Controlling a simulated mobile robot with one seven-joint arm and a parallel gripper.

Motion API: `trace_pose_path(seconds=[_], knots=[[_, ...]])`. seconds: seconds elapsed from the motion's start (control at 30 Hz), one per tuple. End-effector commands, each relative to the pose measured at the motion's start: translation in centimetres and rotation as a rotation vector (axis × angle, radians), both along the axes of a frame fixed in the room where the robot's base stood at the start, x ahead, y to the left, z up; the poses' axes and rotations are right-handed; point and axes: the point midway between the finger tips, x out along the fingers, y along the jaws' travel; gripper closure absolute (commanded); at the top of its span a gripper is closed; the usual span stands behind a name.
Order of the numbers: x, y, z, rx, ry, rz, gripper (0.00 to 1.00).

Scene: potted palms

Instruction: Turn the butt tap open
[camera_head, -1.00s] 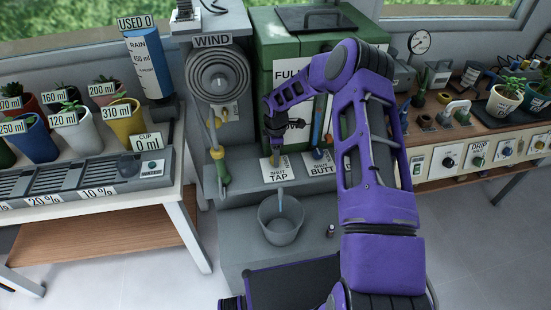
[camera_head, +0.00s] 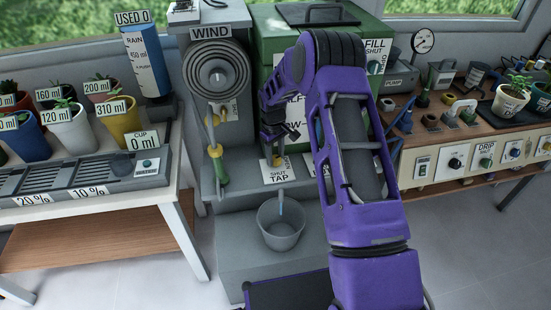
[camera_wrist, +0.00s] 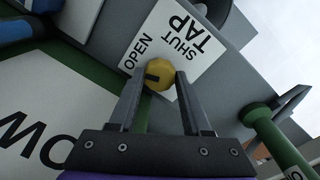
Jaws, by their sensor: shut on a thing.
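The tap knob (camera_wrist: 160,74) is small, round and yellow, with a black mark on its left side. It sits on a white plate (camera_wrist: 172,38) lettered OPEN, SHUT and TAP; the mark is on the OPEN side. My gripper (camera_wrist: 161,78) has its two fingers on either side of the knob and is shut on it. In the head view my gripper (camera_head: 275,155) is at the upper edge of the TAP plate (camera_head: 278,171). A spout (camera_head: 281,203) comes out below the plate, above a grey bucket (camera_head: 281,222).
The green butt (camera_head: 268,40) stands behind my arm, which hides much of its front. A grey WIND unit (camera_head: 216,75) with a hose (camera_head: 219,165) stands close on the left. Potted plants (camera_head: 70,128) are on the left bench; a control panel (camera_head: 487,160) is on the right.

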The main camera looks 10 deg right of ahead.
Motion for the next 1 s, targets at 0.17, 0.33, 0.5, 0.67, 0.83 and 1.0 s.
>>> trace_pose_path(seconds=[0.17,0.33,0.5,0.67,0.83,1.0], knots=[[0.11,0.03,-0.08,-0.001,-0.003,-0.140,1.00],[0.09,0.04,-0.06,-0.001,-0.001,-0.245,1.00],[0.09,0.02,-0.03,-0.001,-0.001,-0.317,1.00],[0.10,0.05,0.00,0.000,-0.001,-0.353,1.00],[0.10,0.06,0.02,0.001,-0.001,-0.367,1.00],[0.10,0.05,0.02,0.001,-0.001,-0.368,1.00]])
